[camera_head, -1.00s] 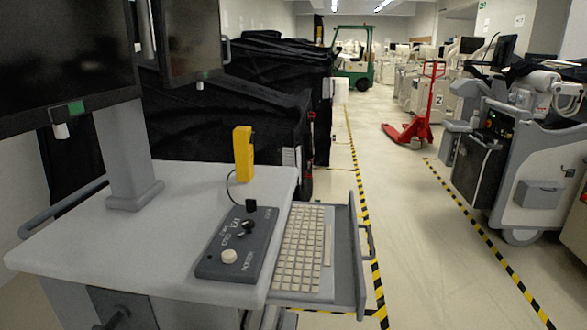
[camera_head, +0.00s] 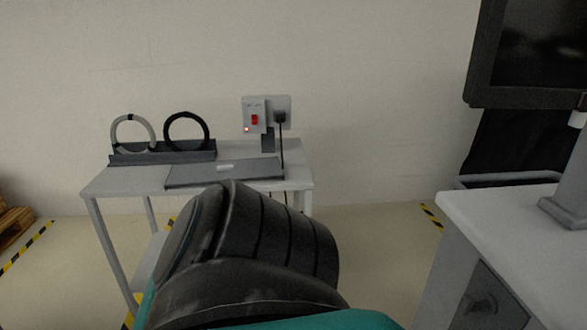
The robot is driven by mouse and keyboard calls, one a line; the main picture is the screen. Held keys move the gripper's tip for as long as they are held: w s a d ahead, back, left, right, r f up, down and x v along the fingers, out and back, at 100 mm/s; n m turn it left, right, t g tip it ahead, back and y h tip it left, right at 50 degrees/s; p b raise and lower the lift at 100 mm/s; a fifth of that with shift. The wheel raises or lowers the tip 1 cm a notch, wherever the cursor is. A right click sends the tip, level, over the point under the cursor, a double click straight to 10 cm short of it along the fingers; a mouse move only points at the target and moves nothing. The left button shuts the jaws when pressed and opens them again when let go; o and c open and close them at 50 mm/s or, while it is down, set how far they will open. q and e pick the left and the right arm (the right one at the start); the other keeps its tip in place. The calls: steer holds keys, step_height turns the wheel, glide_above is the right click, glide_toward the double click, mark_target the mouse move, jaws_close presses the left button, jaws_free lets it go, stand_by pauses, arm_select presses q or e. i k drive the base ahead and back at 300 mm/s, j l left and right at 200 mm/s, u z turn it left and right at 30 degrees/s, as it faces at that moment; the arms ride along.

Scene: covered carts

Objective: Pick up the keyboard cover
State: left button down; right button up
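A flat dark grey panel with a small light handle on top (camera_head: 198,177) lies on the small white table (camera_head: 102,183); by its shape it looks like the keyboard cover. Its front edge is partly hidden behind a large dark arm part, apparently mine, that fills the lower middle. Neither gripper shows in this view. The keyboard itself is out of view.
Behind the panel, a dark rack (camera_head: 135,158) holds a grey ring (camera_head: 118,133) and a black ring (camera_head: 166,133). A switch box (camera_head: 254,113) with a red switch stands at the table's back right. A grey-topped cart (camera_head: 500,215) with a monitor (camera_head: 525,50) is at right.

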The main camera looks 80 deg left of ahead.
mark_target(248, 169)
steer(key=u, duration=2.95)
